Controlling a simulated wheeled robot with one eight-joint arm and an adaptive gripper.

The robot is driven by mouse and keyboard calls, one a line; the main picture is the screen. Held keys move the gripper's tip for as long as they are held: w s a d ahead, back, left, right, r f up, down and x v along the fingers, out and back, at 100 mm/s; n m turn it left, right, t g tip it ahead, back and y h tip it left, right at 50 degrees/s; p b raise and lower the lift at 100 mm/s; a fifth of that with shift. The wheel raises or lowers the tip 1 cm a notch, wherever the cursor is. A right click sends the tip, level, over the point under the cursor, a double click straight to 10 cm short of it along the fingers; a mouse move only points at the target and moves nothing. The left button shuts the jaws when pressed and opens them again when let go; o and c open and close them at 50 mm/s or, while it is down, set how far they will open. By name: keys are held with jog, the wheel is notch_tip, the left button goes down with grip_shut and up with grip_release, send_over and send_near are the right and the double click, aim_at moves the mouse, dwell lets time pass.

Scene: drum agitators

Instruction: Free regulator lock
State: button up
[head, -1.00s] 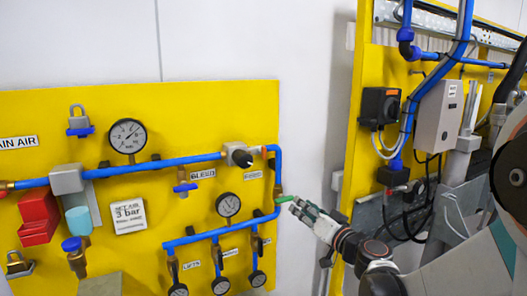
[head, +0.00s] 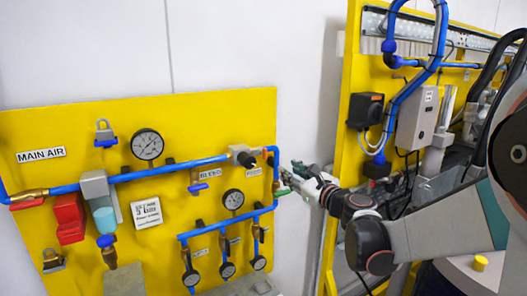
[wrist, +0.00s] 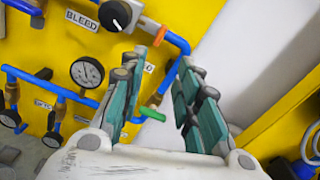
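A grey padlock-shaped piece on a blue fitting (head: 104,134) hangs at the upper left of the yellow panel. A second padlock-like piece (head: 53,260) is at the lower left. I cannot tell which is the regulator lock. A grey block (head: 95,184) with a teal bowl (head: 105,220) sits on the blue pipe, with a blue-topped brass fitting (head: 105,241) below. My gripper (head: 299,170) is at the panel's right edge, far right of these. In the wrist view its teal fingers (wrist: 153,85) are apart and empty, with a green handle (wrist: 152,114) showing between them.
Gauges (head: 147,144), a black knob (head: 243,157), a red box (head: 69,218) and several small valves crowd the panel. A second yellow frame (head: 347,130) with a grey box (head: 417,118) stands right. A bare white wall lies between.

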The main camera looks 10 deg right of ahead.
aim_at(266, 154)
jog(key=w+a+m, duration=0.1)
jog(key=w, duration=0.3)
jog(key=w+a+r+m+p, duration=0.1)
jog(key=w+a, duration=0.1)
jog(key=w, duration=0.2)
jog(key=w+a+m, duration=0.1)
jog(key=w, duration=0.3)
jog(key=shift+w+a+r+p, duration=0.15)
jog(key=shift+w+a+p, duration=0.2)
jog(key=shift+w+p, duration=0.05)
grip_shut()
